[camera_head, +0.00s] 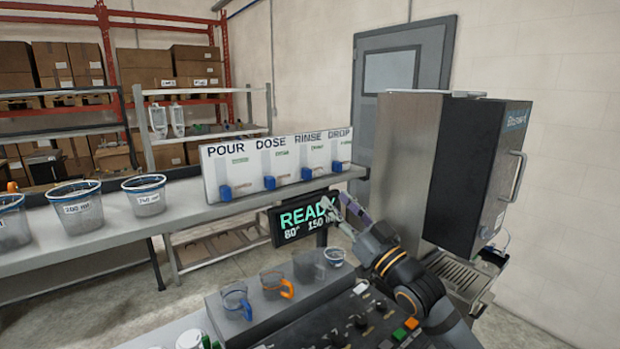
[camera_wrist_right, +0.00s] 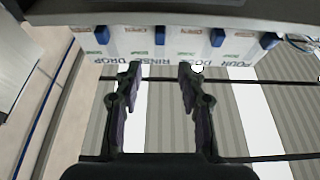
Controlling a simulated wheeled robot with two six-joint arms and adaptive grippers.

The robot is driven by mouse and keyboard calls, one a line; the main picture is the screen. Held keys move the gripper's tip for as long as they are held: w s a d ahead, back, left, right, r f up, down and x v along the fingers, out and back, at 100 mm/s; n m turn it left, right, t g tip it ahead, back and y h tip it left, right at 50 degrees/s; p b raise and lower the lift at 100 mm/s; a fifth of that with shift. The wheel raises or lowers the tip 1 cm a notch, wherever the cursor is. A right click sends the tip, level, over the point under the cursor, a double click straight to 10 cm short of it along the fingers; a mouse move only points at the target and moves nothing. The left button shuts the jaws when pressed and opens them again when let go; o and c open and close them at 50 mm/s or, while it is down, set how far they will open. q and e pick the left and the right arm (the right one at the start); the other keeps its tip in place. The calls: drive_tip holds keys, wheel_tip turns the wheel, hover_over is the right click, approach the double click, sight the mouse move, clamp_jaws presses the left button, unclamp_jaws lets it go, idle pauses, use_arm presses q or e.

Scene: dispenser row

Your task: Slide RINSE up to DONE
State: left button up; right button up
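The white panel (camera_head: 289,168) stands on the grey shelf, marked POUR, DOSE, RINSE and DROP. Each column has a blue slider low down and a small green mark above it. The RINSE slider (camera_head: 307,173) is at the bottom of its column. In the right wrist view the panel is upside down, and the RINSE slider (camera_wrist_right: 159,36) lies beyond the gap between the fingertips. My right gripper (camera_head: 335,204) is in front of and below the panel, apart from it. It is open and empty in the wrist view (camera_wrist_right: 160,72). My left gripper is not in view.
The DOSE slider (camera_head: 269,183) and DROP slider (camera_head: 337,166) flank RINSE. A READY display (camera_head: 305,217) hangs below the panel, close to my right gripper. A dark dispenser machine (camera_head: 480,170) stands right. Cups (camera_head: 236,300) stand on a grey block below.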

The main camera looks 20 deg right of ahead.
sight(310, 174)
drive_tip(key=p+x, duration=0.1)
drive_tip(key=x, duration=0.8)
drive_tip(key=shift+w+a, duration=0.15)
drive_tip(key=shift+w, duration=0.5)
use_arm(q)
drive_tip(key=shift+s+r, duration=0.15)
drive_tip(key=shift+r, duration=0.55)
use_arm(e)
clamp_jaws()
